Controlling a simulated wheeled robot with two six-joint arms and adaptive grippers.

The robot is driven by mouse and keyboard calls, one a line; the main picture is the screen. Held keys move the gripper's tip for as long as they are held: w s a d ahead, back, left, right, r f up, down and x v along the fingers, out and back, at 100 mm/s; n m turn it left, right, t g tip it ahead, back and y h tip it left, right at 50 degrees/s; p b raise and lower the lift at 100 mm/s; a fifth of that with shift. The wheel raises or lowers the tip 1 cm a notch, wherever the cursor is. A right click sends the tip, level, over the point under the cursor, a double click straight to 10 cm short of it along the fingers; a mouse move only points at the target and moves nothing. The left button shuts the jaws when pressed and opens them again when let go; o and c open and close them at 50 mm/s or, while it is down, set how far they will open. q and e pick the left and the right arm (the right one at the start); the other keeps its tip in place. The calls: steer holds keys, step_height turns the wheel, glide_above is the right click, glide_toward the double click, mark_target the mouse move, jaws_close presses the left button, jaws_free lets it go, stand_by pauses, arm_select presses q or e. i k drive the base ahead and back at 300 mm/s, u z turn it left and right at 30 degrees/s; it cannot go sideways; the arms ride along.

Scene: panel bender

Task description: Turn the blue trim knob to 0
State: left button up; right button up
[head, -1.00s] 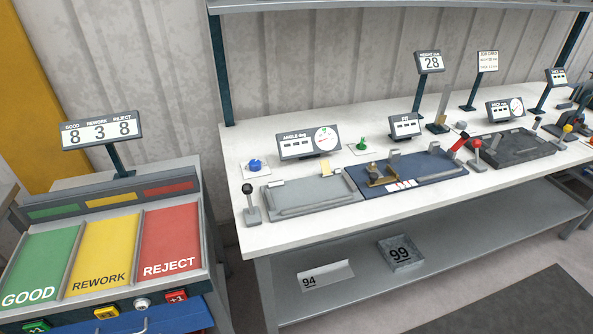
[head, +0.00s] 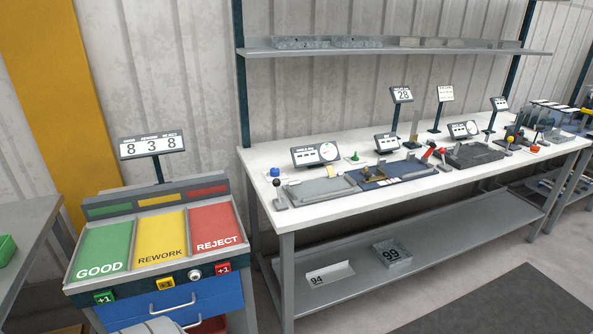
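The blue trim knob (head: 275,172) is a small round knob at the left end of the white workbench (head: 262,205). It is too small here to read its setting or any scale marks. The angle display (head: 316,155) stands right of it, with a round dial on its right side; its digits are not legible. A black-ball lever (head: 279,196) stands in front of the knob, near the bench's front edge. Neither of my grippers is in view.
A grey fixture plate (head: 325,189) and a blue fixture plate (head: 385,178) lie on the bench. A green knob (head: 354,157) stands behind them. The sorting station (head: 160,238) with GOOD, REWORK and REJECT bins is left of the bench. Clear floor lies in front.

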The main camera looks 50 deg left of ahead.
mark_target(274, 172)
steer(key=z, duration=0.1)
steer(key=i, duration=2.3)
steer(key=u, duration=1.6)
steer(key=i, duration=0.7)
steer(key=u, duration=0.75)
